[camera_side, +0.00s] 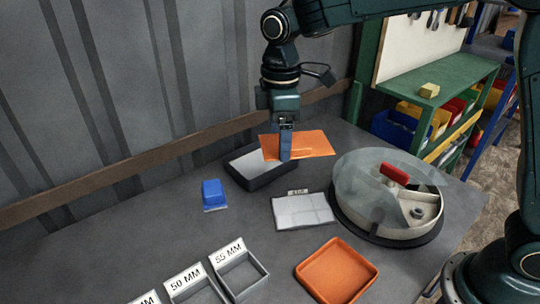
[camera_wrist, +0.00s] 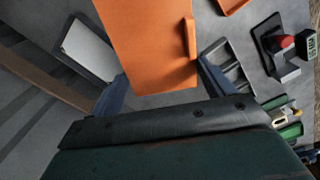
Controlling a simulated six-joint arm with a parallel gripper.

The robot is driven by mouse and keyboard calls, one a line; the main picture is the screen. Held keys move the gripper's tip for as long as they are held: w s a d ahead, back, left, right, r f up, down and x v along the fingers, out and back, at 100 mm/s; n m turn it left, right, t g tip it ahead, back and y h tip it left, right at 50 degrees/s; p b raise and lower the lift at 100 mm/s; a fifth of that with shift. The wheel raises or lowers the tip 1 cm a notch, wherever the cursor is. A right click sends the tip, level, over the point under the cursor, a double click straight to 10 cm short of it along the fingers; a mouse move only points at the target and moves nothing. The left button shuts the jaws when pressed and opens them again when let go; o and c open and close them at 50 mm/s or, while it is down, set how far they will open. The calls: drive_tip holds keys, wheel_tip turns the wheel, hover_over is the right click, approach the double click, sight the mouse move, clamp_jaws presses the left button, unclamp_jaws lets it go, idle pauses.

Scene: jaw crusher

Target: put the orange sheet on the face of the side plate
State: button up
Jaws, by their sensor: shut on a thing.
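My gripper (camera_side: 286,152) points down above the table and is shut on the orange sheet (camera_side: 313,145), a thin flat panel held roughly level. In the wrist view the orange sheet (camera_wrist: 148,42) extends away from between the blue fingers and has a raised orange tab near its right edge. A flat pale grey plate (camera_side: 303,211) with a small label at its back edge lies on the table, in front of and below the sheet; it looks like the side plate, but I cannot tell for certain. The sheet is in the air, apart from this plate.
A black tray (camera_side: 262,182) with a pale inside lies just below my gripper. A blue block (camera_side: 212,193) is left. A round machine (camera_side: 390,228) with a clear cover and red handle stands right. An orange tray (camera_side: 361,285) and labelled grey bins (camera_side: 241,275) are in front.

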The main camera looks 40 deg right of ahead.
sight(278, 214)
wheel_tip(278, 214, down, 20)
drive_tip(key=shift+r, duration=0.1)
idle(1.0)
drive_tip(key=o, duration=0.9)
drive_tip(key=shift+f, duration=0.2)
drive_tip(key=shift+r, duration=0.1)
wheel_tip(278, 214, up, 12)
idle(0.7)
